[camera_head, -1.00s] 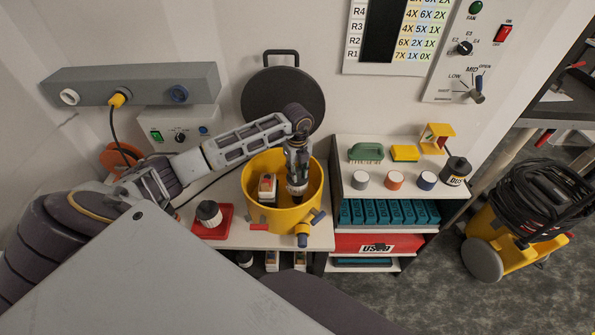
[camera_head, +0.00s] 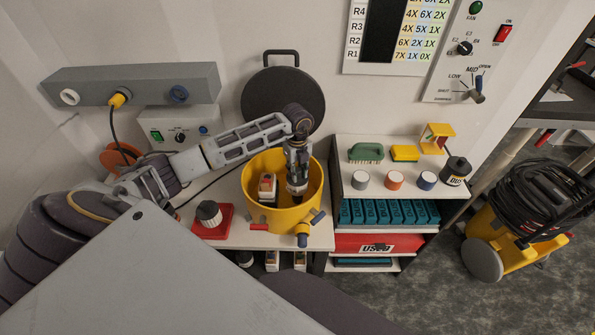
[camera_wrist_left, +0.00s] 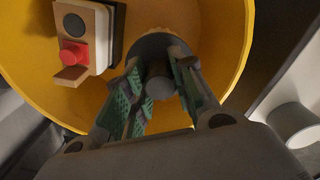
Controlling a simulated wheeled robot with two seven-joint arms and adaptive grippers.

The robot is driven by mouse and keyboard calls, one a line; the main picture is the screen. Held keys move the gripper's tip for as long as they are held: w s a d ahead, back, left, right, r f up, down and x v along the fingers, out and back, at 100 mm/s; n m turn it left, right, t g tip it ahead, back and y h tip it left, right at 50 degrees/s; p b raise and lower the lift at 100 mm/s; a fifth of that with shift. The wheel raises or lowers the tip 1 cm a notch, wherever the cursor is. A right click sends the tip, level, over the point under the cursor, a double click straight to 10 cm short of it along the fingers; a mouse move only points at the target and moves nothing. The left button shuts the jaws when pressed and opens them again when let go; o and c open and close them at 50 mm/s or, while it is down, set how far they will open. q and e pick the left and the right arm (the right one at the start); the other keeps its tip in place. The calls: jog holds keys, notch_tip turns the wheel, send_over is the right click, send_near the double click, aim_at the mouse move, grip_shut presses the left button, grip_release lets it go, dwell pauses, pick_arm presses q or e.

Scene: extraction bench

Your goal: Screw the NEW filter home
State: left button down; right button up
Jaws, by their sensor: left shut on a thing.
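The yellow drum (camera_head: 258,209) stands open on the bench. My left gripper (camera_wrist_left: 160,88) reaches down into it from above; it also shows in the head view (camera_head: 297,186). Its green-padded fingers are shut on a dark round knob on top of a dark disc-shaped part, which I take to be the filter (camera_wrist_left: 157,48). Its lower side and any thread are hidden, so how it is seated cannot be told. A pleated grey filter with a dark base (camera_head: 209,213) stands on a red tray (camera_head: 213,232), left of the drum. My right gripper is out of view.
A round dark lid (camera_head: 283,98) leans behind.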

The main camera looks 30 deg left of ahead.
pick_arm(q)
jog(key=shift+f+b, duration=0.9)
jog(key=shift+f, duration=0.5)
dwell(0.5)
jog(key=shift+m, duration=0.3)
jog(key=m+b, duration=0.1)
jog(key=m, duration=0.3)
jog(key=shift+b, duration=0.4)
jog(key=shift+m+b, duration=0.8)
jog(key=shift+m, duration=1.4)
jog(key=c, duration=1.1)
grip_release()
jog(key=shift+r, duration=0.1)
jog(key=shift+r, duration=5.9)
